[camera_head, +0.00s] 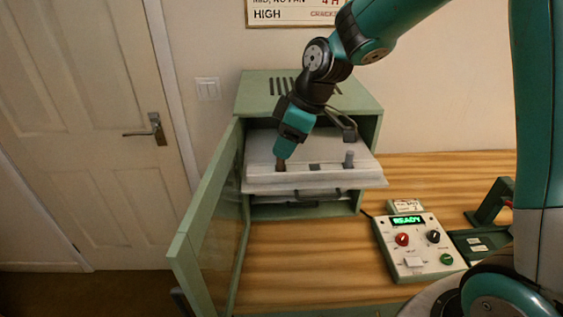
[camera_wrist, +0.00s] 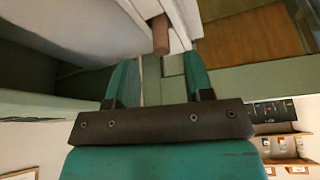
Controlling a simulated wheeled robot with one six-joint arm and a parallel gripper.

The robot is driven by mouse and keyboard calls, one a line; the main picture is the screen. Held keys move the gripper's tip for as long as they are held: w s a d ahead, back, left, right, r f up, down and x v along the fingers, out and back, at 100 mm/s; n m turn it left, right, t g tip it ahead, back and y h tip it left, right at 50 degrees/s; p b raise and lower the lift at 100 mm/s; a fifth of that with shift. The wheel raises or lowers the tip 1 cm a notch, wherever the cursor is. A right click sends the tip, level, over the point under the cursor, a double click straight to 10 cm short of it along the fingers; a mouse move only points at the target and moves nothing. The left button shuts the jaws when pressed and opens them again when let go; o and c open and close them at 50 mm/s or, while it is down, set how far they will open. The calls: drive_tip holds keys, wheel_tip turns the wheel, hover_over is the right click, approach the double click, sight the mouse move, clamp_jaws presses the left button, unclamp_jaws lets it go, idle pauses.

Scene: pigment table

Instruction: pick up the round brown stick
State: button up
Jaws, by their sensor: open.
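The round brown stick (camera_head: 280,166) stands upright on the pale pulled-out tray (camera_head: 325,179), near the tray's left end. My gripper (camera_head: 281,155) comes down over it from above. In the wrist view the brown stick (camera_wrist: 160,35) shows just beyond the tips of my gripper (camera_wrist: 160,58), in line with the gap between the fingers. The fingers are apart and nothing is held. In the head view the gripper hides the stick's upper part.
A small dark block (camera_head: 315,167) and a grey peg (camera_head: 348,160) sit on the tray to the right. The green cabinet (camera_head: 368,128) surrounds the tray, its door (camera_head: 205,225) open at left. A control box (camera_head: 415,247) reading READY stands on the wooden table (camera_head: 290,265).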

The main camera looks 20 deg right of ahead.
sight(281, 166)
drive_tip(key=p+x, duration=0.1)
drive_tip(key=x, duration=0.3)
drive_tip(key=shift+s, duration=0.2)
clamp_jaws()
